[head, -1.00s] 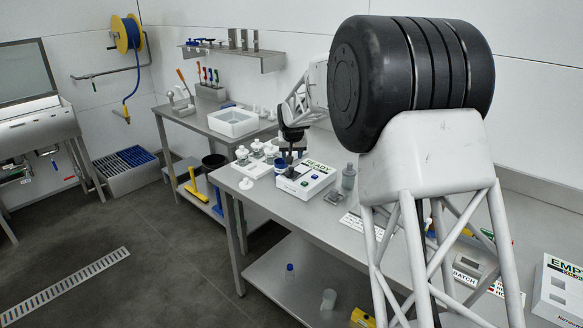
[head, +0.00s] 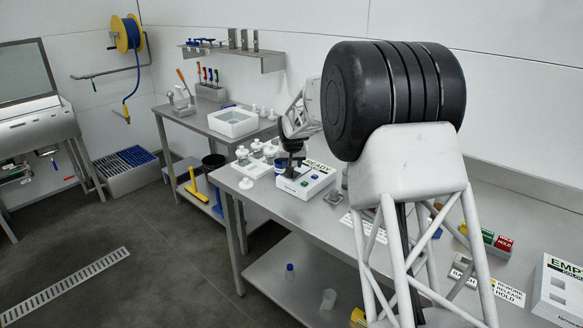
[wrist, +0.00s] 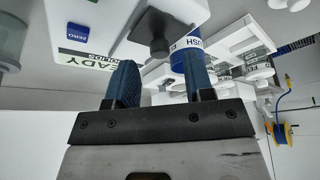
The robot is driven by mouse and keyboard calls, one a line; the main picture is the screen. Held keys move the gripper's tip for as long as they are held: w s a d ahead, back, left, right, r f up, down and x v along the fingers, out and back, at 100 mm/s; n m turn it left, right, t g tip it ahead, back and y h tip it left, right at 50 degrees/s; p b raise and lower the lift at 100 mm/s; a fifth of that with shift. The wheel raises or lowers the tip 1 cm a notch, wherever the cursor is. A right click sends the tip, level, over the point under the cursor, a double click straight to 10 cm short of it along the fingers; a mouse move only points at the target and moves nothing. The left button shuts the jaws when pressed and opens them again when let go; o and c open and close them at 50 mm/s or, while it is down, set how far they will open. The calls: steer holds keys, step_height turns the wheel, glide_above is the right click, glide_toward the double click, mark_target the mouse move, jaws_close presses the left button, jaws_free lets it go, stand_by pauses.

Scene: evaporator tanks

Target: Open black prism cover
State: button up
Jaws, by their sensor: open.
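In the head view my gripper (head: 291,168) is above the left end of the instrument, and hides the cover there.
A blue-banded bottle labelled "...USH" (wrist: 187,58) stands close beside the cover, near the right finger. White-capped jars (head: 257,151) stand left of the instrument. A white EMPTY box (head: 558,290) is at the far right. A white basin (head: 233,122) is on the farther bench.

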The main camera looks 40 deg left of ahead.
steer(key=shift+x, duration=1.3)
steer(key=shift+c, duration=0.3)
jaws_close()
